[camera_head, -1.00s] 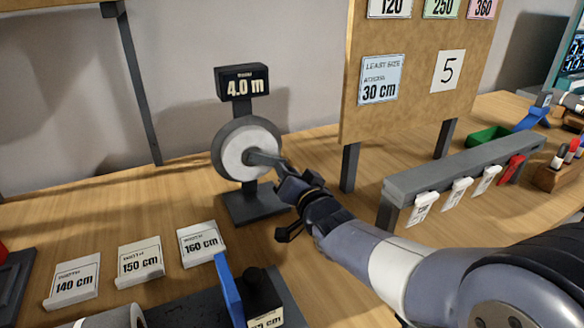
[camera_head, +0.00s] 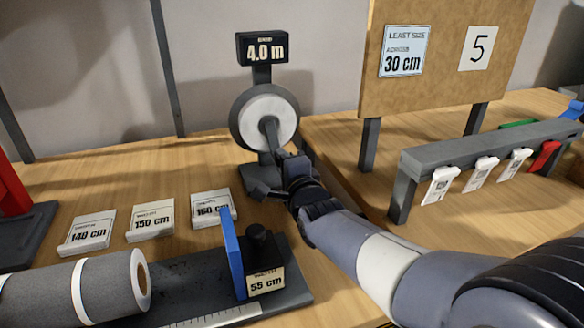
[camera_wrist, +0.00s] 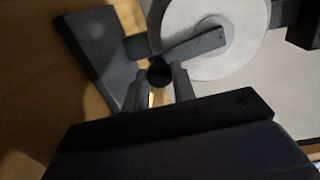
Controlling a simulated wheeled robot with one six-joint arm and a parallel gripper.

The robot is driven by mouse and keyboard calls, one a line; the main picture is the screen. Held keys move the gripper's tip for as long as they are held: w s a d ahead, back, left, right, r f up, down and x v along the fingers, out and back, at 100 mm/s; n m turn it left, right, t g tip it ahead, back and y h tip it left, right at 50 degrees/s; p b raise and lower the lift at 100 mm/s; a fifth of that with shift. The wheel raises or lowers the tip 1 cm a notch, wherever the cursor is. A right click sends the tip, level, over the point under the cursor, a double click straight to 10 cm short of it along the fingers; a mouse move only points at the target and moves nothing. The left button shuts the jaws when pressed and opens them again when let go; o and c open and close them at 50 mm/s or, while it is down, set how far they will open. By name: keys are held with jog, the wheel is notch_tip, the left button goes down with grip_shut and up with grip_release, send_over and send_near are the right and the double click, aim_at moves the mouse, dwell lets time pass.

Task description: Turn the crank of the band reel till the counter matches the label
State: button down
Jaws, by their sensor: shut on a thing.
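The band reel (camera_head: 264,115) is a white disc with a dark grey rim on a dark stand. Its counter (camera_head: 262,48) reads 4.0 m. The crank arm (camera_head: 270,134) points down and slightly right from the hub in the head view; it also shows across the white disc in the wrist view (camera_wrist: 193,44). My gripper (camera_head: 287,160) is at the crank's outer end. In the wrist view my gripper (camera_wrist: 160,88) is shut on the dark round crank handle (camera_wrist: 159,72) between its fingers. I cannot tell which label gives the length for the counter.
Width cards (camera_head: 150,221) stand left of the reel. A grey roll (camera_head: 75,290) and a ruler bench with a blue stop (camera_head: 233,252) lie in front. A board (camera_head: 440,55) and a grey rail (camera_head: 480,150) with hanging tags stand right.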

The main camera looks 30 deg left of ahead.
jog(key=m+b, duration=0.1)
jog(key=s+a+m+b, duration=0.1)
jog(key=s+m+b, duration=0.1)
jog(key=m, duration=0.1)
jog(key=shift+s+a+f+b, duration=0.1)
jog(key=shift+a+f+b, duration=0.15)
jog(key=shift+a+b, duration=0.1)
jog(key=shift+s+a+r+m+g+b, duration=0.2)
jog(key=shift+s+a+m+b, duration=0.1)
jog(key=shift+m+b, duration=0.35)
jog(key=shift+s+a+r+m+g+b, duration=0.1)
jog(key=shift+s+a+r+m+b, duration=0.15)
jog(key=shift+m+b, duration=0.4)
jog(key=c, duration=1.2)
grip_release()
jog(key=shift+o, duration=0.2)
